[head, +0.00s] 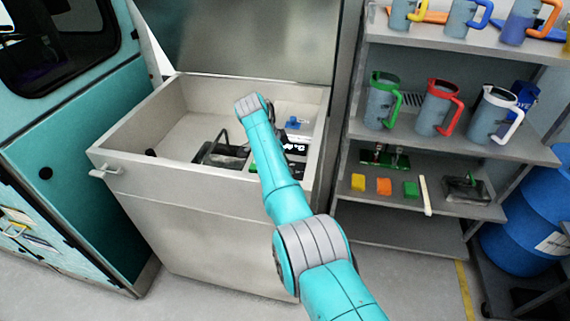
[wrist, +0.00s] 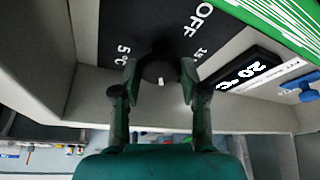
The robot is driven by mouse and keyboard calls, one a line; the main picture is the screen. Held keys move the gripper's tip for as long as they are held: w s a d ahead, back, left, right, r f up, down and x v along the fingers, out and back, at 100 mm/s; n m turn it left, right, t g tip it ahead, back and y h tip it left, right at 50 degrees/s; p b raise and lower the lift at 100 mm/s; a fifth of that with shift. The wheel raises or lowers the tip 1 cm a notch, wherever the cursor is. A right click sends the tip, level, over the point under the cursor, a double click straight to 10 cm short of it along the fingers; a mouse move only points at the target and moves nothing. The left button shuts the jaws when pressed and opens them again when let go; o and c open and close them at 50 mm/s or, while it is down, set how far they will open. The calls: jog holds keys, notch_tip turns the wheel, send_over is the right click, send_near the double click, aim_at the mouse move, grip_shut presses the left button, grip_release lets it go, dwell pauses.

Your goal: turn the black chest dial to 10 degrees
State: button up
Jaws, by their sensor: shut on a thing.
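The black dial (wrist: 158,72) sits on a black panel (wrist: 122,22) inside the chest in the wrist view. A small white mark shows on the dial, on its side nearest my gripper. White labels around it read OFF, 5° and one partly hidden that looks like 15. My gripper (wrist: 159,68) has a finger on each side of the dial and is shut on it. In the head view the pale chest (head: 200,200) stands with its lid raised, and my arm reaches into it. The dial cannot be made out there.
A dark display (wrist: 248,72) with white digits, seemingly 20, lies beside the dial. A blue knob-like part (wrist: 300,88) sits farther right. The chest walls stand close around my gripper. Shelves (head: 455,145) with jugs and small blocks stand to the right in the head view.

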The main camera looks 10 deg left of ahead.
jog(key=shift+m, duration=0.5)
jog(key=shift+g, duration=0.3)
jog(key=o, duration=1.1)
jog(key=v, duration=1.2)
jog(key=shift+a, duration=0.1)
